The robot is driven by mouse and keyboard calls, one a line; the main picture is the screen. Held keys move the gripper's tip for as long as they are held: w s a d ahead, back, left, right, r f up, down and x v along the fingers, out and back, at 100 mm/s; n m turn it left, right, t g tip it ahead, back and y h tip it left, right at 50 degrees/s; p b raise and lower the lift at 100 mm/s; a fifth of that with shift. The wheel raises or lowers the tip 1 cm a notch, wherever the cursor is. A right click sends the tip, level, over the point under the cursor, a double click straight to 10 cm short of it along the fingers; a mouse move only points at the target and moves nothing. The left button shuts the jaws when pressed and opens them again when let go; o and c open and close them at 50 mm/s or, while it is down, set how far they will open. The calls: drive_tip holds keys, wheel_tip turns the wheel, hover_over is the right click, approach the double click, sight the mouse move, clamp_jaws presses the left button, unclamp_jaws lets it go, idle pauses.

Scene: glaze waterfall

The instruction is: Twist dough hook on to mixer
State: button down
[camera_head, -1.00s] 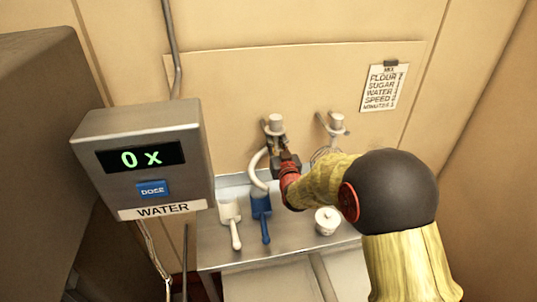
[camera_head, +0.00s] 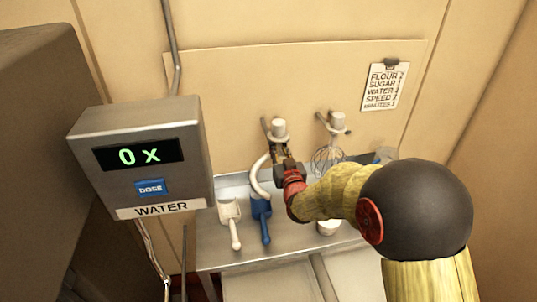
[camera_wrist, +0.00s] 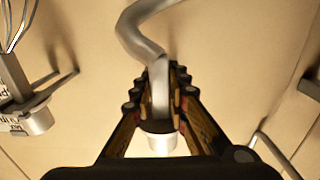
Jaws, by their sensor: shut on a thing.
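The dough hook (camera_head: 259,180) is a pale grey curved bar below the left wall holder (camera_head: 279,132). In the wrist view the hook (camera_wrist: 143,20) runs up out of the jaws, with its pale round collar (camera_wrist: 158,141) at the other end. My gripper (camera_head: 283,160) is at the hook's upper shank by the holder. In the wrist view my gripper (camera_wrist: 160,88) is shut on the shank, a finger on each side. I cannot tell whether the hook is still seated in the holder. I cannot make out the mixer for sure.
A wire whisk (camera_head: 327,160) hangs at the right holder. A white scoop (camera_head: 230,212) and a blue scoop (camera_head: 261,208) lie on the metal table (camera_head: 215,252). A white pot (camera_head: 328,227) is partly behind my arm. The water box (camera_head: 150,160) stands left, reading 0 x.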

drive_tip(key=shift+s+d+r+b, duration=0.15)
drive_tip(key=shift+s+r+b, duration=0.1)
drive_tip(key=shift+s, duration=0.55)
drive_tip(key=shift+s+d+r+b, duration=0.15)
drive_tip(key=shift+s+d+r, duration=0.05)
drive_tip(key=shift+s, duration=0.65)
drive_tip(key=shift+s+d+r+b, duration=0.15)
drive_tip(key=shift+s+r+b, duration=0.1)
drive_tip(key=shift+s, duration=0.55)
drive_tip(key=shift+s+d+f, duration=0.1)
drive_tip(key=shift+s+f, duration=0.15)
drive_tip(key=shift+s, duration=0.35)
drive_tip(key=shift+s+d+b, duration=0.2)
drive_tip(key=shift+s, duration=0.7)
drive_tip(key=shift+s+d+b, duration=0.2)
drive_tip(key=shift+s, duration=0.75)
drive_tip(key=shift+s+d+b, duration=0.2)
drive_tip(key=shift+s, duration=0.7)
